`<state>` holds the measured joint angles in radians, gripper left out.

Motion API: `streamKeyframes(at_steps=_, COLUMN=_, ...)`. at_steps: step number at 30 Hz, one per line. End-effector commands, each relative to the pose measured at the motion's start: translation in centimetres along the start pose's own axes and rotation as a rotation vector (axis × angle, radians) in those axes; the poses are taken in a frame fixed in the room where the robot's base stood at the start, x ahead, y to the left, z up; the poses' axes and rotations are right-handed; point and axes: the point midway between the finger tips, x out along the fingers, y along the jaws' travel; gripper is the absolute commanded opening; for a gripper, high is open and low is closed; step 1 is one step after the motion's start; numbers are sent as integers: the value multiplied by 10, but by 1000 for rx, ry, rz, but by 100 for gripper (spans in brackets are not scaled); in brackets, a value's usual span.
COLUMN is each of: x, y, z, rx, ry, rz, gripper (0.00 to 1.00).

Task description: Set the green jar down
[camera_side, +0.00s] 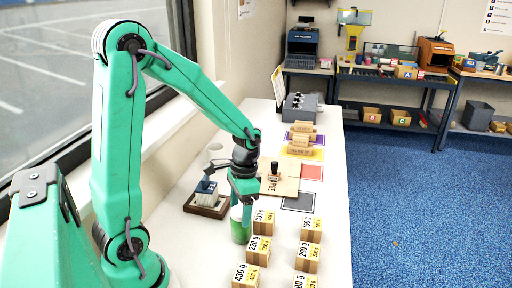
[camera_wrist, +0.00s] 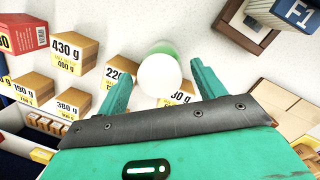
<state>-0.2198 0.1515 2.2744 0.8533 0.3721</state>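The green jar (camera_side: 240,230) stands upright on the white table in the side view, just below my gripper (camera_side: 250,207). In the wrist view its white lid (camera_wrist: 160,76) faces me, with a strip of green body behind it. My gripper (camera_wrist: 163,78) is open, with one finger on each side of the lid. Gaps show between the lid and both fingers. Part of the jar's upper body is hidden by my gripper in the side view.
Weight-labelled cartons stand close by, including a 220 g one (camera_side: 258,250) and a 430 g one (camera_side: 246,275). A wooden tray (camera_side: 207,211) with a blue-and-white item lies left of the jar. A dark square (camera_side: 298,202) and a red square (camera_side: 312,172) lie farther back.

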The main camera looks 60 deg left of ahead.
Motion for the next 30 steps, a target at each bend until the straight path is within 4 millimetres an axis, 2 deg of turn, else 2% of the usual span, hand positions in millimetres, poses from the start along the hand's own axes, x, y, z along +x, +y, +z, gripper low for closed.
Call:
streamKeyframes(at_steps=8, x=-4, y=0, z=0, rx=0, ry=2, rz=-1, gripper=69)
streamKeyframes(at_steps=14, x=-20, y=0, z=0, rx=0, ry=4, rz=-2, gripper=69)
streamKeyframes(at_steps=30, x=-102, y=0, z=0, rx=0, ry=3, rz=-1, gripper=69)
